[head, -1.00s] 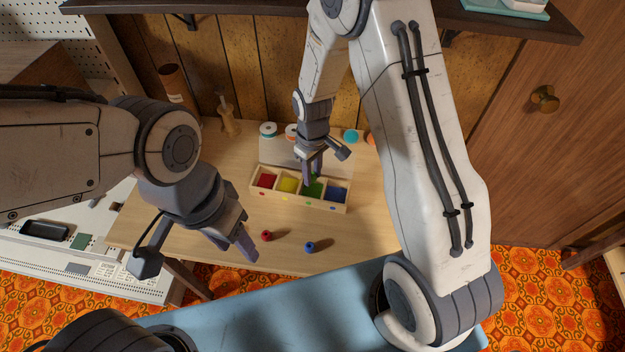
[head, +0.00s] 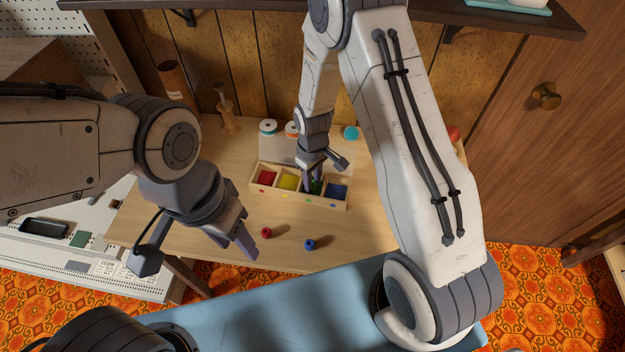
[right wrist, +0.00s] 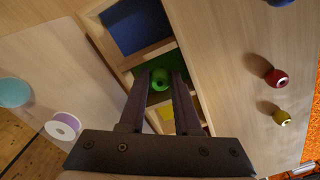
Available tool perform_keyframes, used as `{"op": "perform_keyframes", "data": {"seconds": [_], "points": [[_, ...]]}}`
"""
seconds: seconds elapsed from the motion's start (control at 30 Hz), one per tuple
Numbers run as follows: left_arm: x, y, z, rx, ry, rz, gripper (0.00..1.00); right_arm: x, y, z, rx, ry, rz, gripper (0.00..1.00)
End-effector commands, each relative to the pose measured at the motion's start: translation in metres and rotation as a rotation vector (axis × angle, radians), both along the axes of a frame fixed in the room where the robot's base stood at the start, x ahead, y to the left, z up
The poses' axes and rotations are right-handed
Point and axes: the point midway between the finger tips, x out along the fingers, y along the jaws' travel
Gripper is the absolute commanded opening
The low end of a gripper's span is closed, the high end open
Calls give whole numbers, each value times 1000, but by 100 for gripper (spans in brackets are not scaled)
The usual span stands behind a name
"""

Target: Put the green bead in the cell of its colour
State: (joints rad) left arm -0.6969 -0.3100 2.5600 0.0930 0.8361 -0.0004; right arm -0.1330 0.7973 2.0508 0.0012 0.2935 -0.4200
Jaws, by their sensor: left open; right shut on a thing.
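A wooden box (head: 299,203) with red, yellow, green and blue cells in a row stands on the table. My right gripper (head: 312,188) reaches down at the green cell. In the right wrist view its fingers (right wrist: 160,85) are shut on the green bead (right wrist: 161,78), with the green floor (right wrist: 155,97) of that cell around it. The fingers hide most of the green cell in the head view. Whether the bead touches the floor, I cannot tell. My left gripper (head: 247,240) is open and empty over the table's front left part.
A red bead (head: 266,232) and a blue bead (head: 309,244) sit on the table in front of the box. Thread spools (head: 268,127) stand behind it. The table (head: 190,230) is bare left of the box.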

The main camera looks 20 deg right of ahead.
Motion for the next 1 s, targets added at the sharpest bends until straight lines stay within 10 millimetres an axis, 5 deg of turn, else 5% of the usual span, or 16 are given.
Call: {"op": "perform_keyframes", "data": {"seconds": [0.03, 0.07, 0.47, 1.0], "points": [[0, 0, 0, 0, 0, 0, 50, 0, 0, 0, 1, -1, 0, 0], [0, 0, 0, 0, 0, 0, 50, 0, 0, 0, 0, 0, 0, 43], [0, 0, 5, 0, 0, 0, 50, 0, 0, 8, 1, -1, 0, 44], [0, 0, 2, 0, 0, 0, 50, 1, 0, 110, 1, -5, 0, 44]]}}
